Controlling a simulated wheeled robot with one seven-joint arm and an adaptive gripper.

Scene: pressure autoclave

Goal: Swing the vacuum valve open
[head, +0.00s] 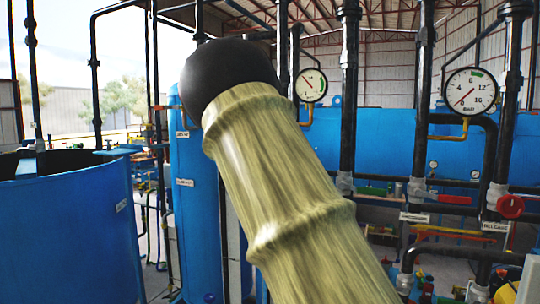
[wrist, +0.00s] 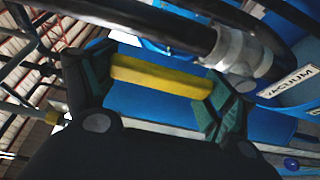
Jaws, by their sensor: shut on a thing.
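In the wrist view a yellow valve handle (wrist: 160,77) lies between the two green-padded fingers of my gripper (wrist: 155,90). The gripper is shut on it, one finger at each end. The handle's right end is close to a grey valve body (wrist: 236,50) on a black pipe (wrist: 150,22). A white label reading VACUUM (wrist: 290,82) is to the right of the valve body. My gripper does not show in the head view, and I cannot pick out this handle there.
The head view shows a blue open tank (head: 70,230) at left and a tall blue vessel (head: 200,215) behind my arm. Two dial gauges (head: 312,85) (head: 470,91), black vertical pipes (head: 425,110), a green handle (head: 372,190) and a red knob (head: 510,207) crowd the right side.

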